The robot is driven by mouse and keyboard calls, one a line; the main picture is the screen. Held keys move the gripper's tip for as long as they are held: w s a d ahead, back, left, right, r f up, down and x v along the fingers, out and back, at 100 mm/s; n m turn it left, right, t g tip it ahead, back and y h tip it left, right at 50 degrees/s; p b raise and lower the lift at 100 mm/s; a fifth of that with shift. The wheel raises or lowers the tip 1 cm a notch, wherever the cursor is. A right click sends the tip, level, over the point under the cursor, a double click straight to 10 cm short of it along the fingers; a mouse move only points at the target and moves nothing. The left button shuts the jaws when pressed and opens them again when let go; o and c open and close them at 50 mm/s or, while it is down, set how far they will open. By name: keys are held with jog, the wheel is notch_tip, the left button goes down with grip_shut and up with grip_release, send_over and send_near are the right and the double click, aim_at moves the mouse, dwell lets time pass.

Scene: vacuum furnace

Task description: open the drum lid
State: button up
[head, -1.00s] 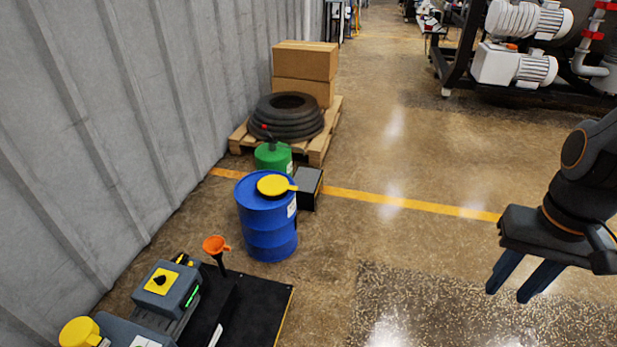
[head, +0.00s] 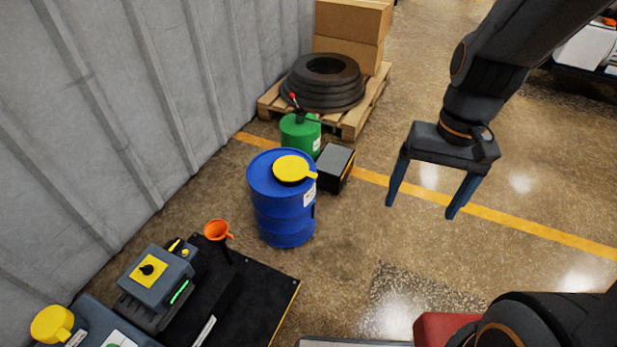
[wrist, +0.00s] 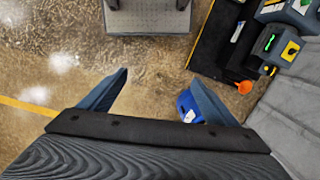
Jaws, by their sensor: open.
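A blue drum (head: 284,212) stands upright on the floor near the left wall in the head view. Its round yellow lid (head: 291,169) lies flat on the top and looks shut, with a tab at its right side. My gripper (head: 418,205) is open and empty, in the air to the right of the drum and apart from it. In the wrist view my gripper's fingers (wrist: 158,84) are spread wide. Part of the blue drum (wrist: 187,108) shows behind the right finger there, and its lid is hidden.
A green container (head: 300,136) and a dark box (head: 335,167) stand close behind the drum. A pallet (head: 352,122) holds tyres and cartons. The floor right of the drum is clear.

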jog(key=o, duration=0.3)
jog(key=w+a+f+m+y+b, duration=0.1)
jog(key=w+a+f+m+b, duration=0.1)
jog(key=f, duration=0.3)
jog(key=w+a+f+m+g+y+b, duration=0.1)
jog(key=w+a+f+m+y+b, duration=0.1)
jog(key=w+a+f+b, duration=0.1)
jog(key=w+a+f+m+g+y+b, duration=0.1)
jog(key=w+a+f+y+b, duration=0.1)
jog(key=f+b, duration=0.3)
jog(key=shift+w+a+f+m+b, duration=0.4)
jog(key=shift+a+f, duration=0.2)
jog(key=shift+f, duration=0.2)
jog(key=shift+o, duration=0.2)
jog(key=w+a+f+m+y+b, duration=0.5)
jog(key=w+a+f+b, duration=0.1)
jog(key=w+f+b, duration=0.35)
jog(key=w+f+m+t+y+b, duration=0.3)
jog(key=w+f+m+t+b, duration=0.2)
jog(key=w+f+b, duration=0.5)
jog(key=w+f+m+t+y+b, duration=0.4)
jog(key=w+f, duration=0.4)
jog(key=w, duration=0.6)
jog(key=b+x, duration=0.3)
jog(key=x, duration=0.4)
jog(key=shift+f+m+h, duration=0.15)
jog(key=shift+m+h, duration=0.15)
jog(key=shift+h, duration=0.1)
jog(key=shift+w, duration=0.1)
